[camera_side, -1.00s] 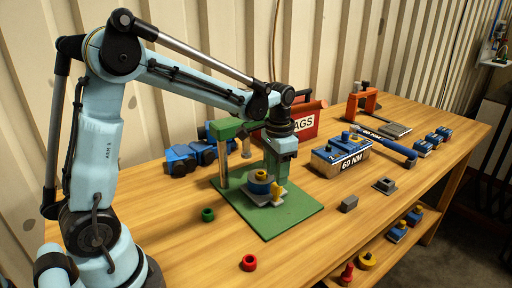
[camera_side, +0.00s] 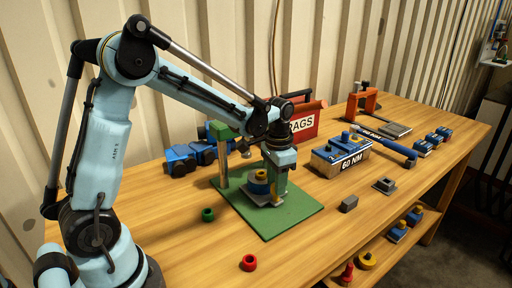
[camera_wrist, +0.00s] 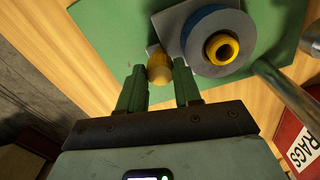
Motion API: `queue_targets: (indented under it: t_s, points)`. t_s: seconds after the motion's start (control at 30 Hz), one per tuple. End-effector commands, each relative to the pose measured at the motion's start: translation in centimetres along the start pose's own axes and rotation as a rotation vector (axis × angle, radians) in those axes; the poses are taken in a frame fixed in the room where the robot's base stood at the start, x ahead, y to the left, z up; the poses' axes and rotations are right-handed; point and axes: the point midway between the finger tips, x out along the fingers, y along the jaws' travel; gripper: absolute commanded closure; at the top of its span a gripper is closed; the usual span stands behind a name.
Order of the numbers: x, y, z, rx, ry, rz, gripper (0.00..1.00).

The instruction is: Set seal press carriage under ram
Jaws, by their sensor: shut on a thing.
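The carriage, a grey plate (camera_wrist: 173,32) with a blue ring (camera_wrist: 190,37) and a yellow centre piece (camera_wrist: 222,47), sits on the green press base (camera_side: 300,220). It also shows in the side view, where its blue ring (camera_side: 258,188) is near the press post (camera_side: 223,168). The green press head (camera_side: 222,131) stands behind it, to the left. My gripper (camera_wrist: 159,70) is shut on the carriage's yellow handle (camera_wrist: 158,68). In the side view my gripper (camera_side: 278,192) hides the handle. I cannot tell how far the carriage is from the ram line.
A green ring (camera_side: 208,215) and a red ring (camera_side: 248,263) lie in front. Blue parts (camera_side: 187,157) and a red RAGS box (camera_side: 305,124) stand behind.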

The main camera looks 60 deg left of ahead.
Motion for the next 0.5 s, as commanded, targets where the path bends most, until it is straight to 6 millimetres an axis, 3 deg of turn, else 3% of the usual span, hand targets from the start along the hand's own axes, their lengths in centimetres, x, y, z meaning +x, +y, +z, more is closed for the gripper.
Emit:
queue_targets:
  t_s: [0.17, 0.5]
  points:
    - [0.0, -0.2, 0.0, -0.001, 0.0, 0.0, 1.0]
    - [-0.1, -3.9, 0.8, -0.002, -0.002, -0.001, 1.0]
